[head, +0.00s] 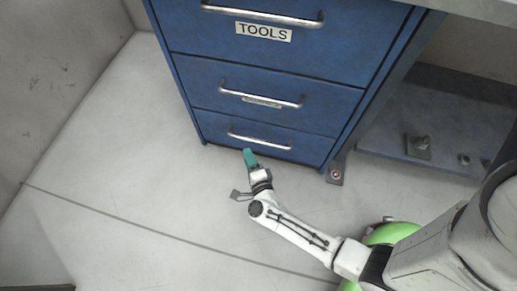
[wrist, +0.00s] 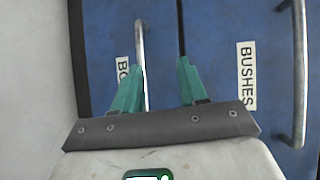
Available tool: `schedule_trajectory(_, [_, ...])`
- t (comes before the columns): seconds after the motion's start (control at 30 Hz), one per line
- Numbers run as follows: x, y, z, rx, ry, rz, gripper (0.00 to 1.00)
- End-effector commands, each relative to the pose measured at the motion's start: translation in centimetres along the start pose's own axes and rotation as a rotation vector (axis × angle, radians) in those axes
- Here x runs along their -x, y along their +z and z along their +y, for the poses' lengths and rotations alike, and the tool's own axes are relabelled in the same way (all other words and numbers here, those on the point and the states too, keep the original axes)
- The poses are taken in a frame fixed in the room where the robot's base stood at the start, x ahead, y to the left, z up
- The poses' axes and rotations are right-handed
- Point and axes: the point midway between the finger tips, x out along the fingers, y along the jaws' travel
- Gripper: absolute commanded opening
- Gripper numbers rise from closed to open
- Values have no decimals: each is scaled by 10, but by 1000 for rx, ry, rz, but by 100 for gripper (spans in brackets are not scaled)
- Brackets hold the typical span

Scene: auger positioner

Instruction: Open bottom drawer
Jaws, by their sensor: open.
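The blue bottom drawer (head: 225,126) is shut at the foot of the cabinet, with a silver bar handle (head: 259,141). My gripper (head: 249,154), with teal fingers, is low in front of it, just below the handle in the head view. In the wrist view my gripper (wrist: 162,75) is open and empty. The bottom drawer's handle (wrist: 141,50) shows between the fingers, close beside the left one. I cannot tell how deep it sits between them. A partly hidden label starting "BO" (wrist: 123,72) is behind the left finger.
Above are the middle drawer (head: 325,112), labelled BUSHES (wrist: 246,76), and the TOOLS drawer (head: 190,30), both shut. A bolted metal foot (head: 337,170) stands right of the cabinet. The pale floor (head: 130,150) in front and left is clear.

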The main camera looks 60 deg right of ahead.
Motion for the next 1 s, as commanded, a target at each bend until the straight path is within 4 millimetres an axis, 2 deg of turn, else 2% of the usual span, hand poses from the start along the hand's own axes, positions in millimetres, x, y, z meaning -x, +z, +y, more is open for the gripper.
schedule_trajectory(0.03, [0, -13, 23, -27, 1, 64, 42])
schedule_trajectory(0.2, [7, -39, 45, -79, -2, 200, 42])
schedule_trajectory(0.37, [-2, -46, 47, -90, -4, 225, 42])
schedule_trajectory(0.8, [-75, -62, 48, -87, -5, 223, 42])
schedule_trajectory(1.0, [-93, -66, 47, -87, -4, 222, 42])
